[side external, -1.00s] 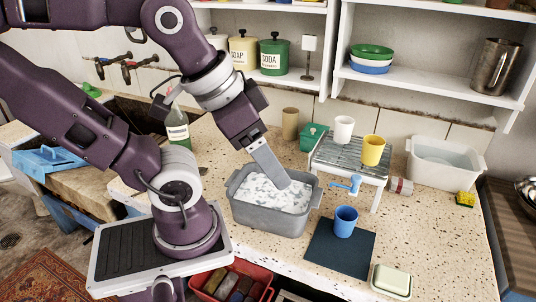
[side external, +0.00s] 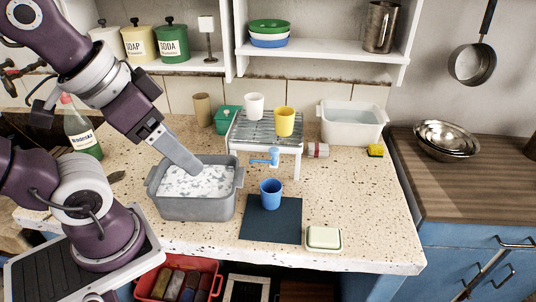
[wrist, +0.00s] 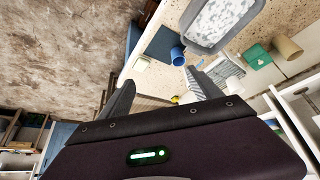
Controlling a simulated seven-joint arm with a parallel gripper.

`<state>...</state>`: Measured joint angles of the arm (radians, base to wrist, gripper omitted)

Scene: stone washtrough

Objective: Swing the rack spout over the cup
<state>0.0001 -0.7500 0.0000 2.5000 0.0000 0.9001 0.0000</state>
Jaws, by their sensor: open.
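The slatted rack (side external: 250,128) stands on white legs on the speckled counter. Its light-blue spout (side external: 265,159) hangs at the front edge. A blue cup (side external: 270,196) stands upright below it on a dark blue mat (side external: 262,228). Whether the spout's outlet lines up with the cup cannot be told. My gripper (side external: 195,168) appears over the grey tub (side external: 195,208), left of the spout and apart from it. The wrist view shows its two fingers (wrist: 158,77) spread with nothing between them. The cup (wrist: 177,55) and rack (wrist: 226,72) show beyond the fingers there; the spout is not clear.
A white cup (side external: 254,104) and a yellow cup (side external: 284,121) stand on the rack. A green box (side external: 227,120), white basin (side external: 352,124), yellow sponge (side external: 375,151) and soap dish (side external: 323,239) are around it. The counter right of the mat is mostly clear.

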